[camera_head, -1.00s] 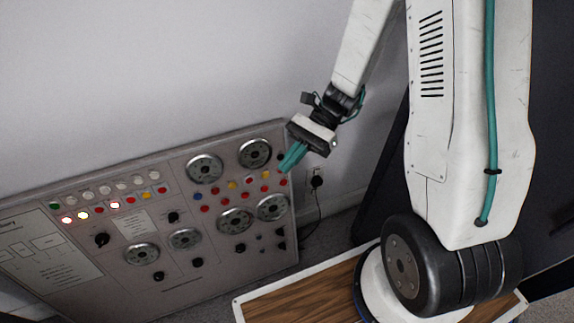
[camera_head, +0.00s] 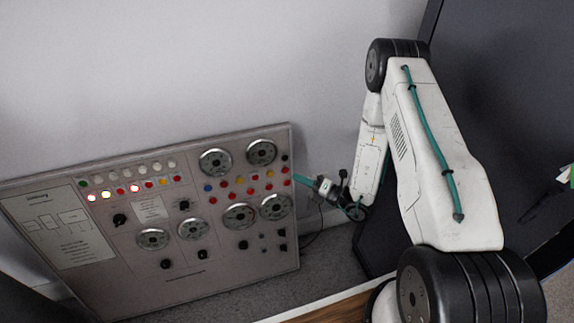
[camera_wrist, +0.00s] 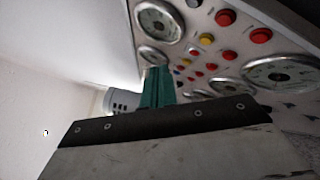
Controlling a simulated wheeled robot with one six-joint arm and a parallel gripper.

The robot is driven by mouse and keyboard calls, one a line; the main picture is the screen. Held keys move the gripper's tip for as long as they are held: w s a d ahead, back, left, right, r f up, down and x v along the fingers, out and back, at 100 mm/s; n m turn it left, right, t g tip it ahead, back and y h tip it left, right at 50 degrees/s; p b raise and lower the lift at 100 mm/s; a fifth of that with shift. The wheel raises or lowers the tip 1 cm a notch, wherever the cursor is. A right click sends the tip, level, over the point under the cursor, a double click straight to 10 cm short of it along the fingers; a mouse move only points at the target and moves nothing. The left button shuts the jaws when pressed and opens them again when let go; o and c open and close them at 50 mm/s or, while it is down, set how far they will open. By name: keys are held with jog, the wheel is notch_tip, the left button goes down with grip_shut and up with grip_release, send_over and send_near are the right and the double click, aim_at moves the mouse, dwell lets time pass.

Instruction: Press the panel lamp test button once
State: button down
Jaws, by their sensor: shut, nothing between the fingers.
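The control panel (camera_head: 150,285) leans against the wall at the left in the head view, with rows of red, yellow, blue and white buttons or lamps. I cannot read which one is the lamp test button. My gripper (camera_head: 298,178) is shut and empty, its teal fingers pointing left at the panel's right edge. A red button (camera_head: 286,182) appears just left of the fingertips; contact cannot be told. In the wrist view my gripper (camera_wrist: 158,75) points towards the panel, with a red button (camera_wrist: 261,36) and a yellow button (camera_wrist: 207,38) to the right of the fingers.
Round metal dials (camera_head: 261,152) sit above and below the button rows. Black knobs (camera_head: 184,205) stand out from the panel. A dark panel (camera_head: 500,110) stands behind my arm at the right. Grey carpet (camera_head: 325,265) lies clear between the panel and my arm.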

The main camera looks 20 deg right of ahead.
aim_at(285, 159)
jog(key=shift+r+m, duration=0.1)
jog(key=shift+m, duration=0.2)
jog(key=shift+w, duration=0.15)
jog(key=w+f, duration=0.1)
jog(key=w, duration=0.7)
jog(key=shift+w+f, duration=0.25)
jog(key=shift+f, duration=0.1)
dwell(1.8)
jog(key=shift+w+f, duration=0.1)
jog(key=shift+w, duration=0.3)
